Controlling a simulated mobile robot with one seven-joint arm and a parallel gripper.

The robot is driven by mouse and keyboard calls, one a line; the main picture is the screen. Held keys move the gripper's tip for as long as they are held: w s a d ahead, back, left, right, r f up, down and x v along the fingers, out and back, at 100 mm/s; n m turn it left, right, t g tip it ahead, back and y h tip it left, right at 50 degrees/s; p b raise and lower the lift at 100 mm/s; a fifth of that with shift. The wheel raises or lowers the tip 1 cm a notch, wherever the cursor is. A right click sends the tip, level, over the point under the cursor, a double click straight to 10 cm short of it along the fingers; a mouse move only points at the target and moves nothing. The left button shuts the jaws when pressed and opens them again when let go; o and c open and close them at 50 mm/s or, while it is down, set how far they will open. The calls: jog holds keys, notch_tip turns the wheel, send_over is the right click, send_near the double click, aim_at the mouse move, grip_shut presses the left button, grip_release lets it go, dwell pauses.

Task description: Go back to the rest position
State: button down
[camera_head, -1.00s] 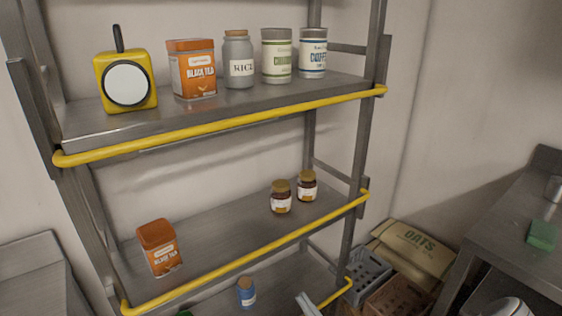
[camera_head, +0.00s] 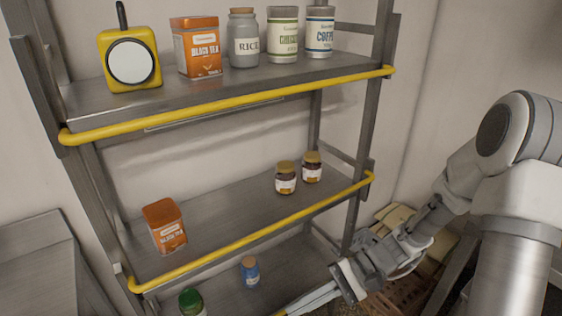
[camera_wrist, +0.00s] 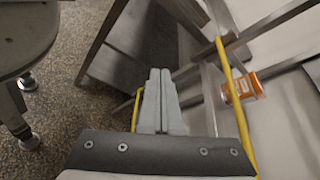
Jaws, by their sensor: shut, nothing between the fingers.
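My gripper (camera_head: 292,310) is at the bottom of the head view, low in front of the shelf rack near the lowest shelf. In the wrist view my gripper (camera_wrist: 160,72) has its two grey fingers side by side, shut, with nothing between them. My arm comes in from the right side of the head view and reaches down and left to the gripper. The fingertips are partly cut off by the lower edge of the head view.
The rack's yellow rails (camera_head: 240,108) border the shelves. An orange tea tin (camera_head: 165,226) and two jars (camera_head: 286,178) stand on the middle shelf. A blue jar (camera_head: 250,271) and a green-lidded jar (camera_head: 191,303) stand below. A round stool (camera_wrist: 25,40) stands at left in the wrist view.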

jog(key=s+d+r+n+t+h, duration=0.3)
jog(key=d+r+t+h, duration=0.2)
jog(key=r, duration=0.4)
jog(key=s+d+r+n+t+h, duration=0.3)
jog(key=d+r+t+h, duration=0.2)
jog(key=r+h, duration=0.3)
jog(key=shift+r, duration=0.55)
jog(key=shift+w, duration=0.1)
